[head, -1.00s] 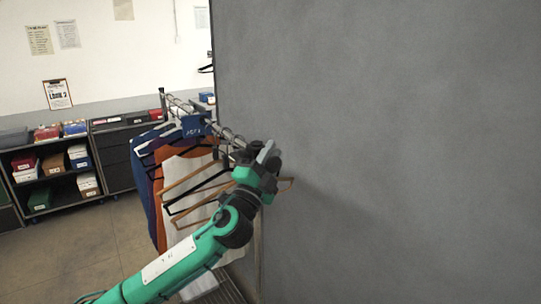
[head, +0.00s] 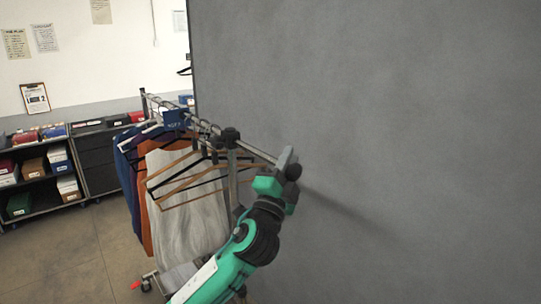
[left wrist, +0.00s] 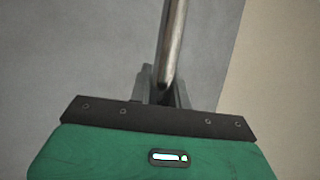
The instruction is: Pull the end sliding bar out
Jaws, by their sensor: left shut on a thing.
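The end sliding bar (head: 257,152) is a thin metal tube that sticks out to the right from the dark clamp (head: 230,137) at the near end of the clothes rack. My left gripper (head: 287,160) is shut on the bar's outer end, beside the grey wall. In the left wrist view the bar (left wrist: 173,45) runs up and away from between the fingers of my left gripper (left wrist: 163,90). The rack's top rail (head: 184,115) carries several garments and bare hangers (head: 190,178). My right gripper is not in view.
A large grey wall panel (head: 400,120) stands close along the right of the rack and my left gripper. Shelves with boxes (head: 38,175) stand at the back left. The floor (head: 75,250) at left is open.

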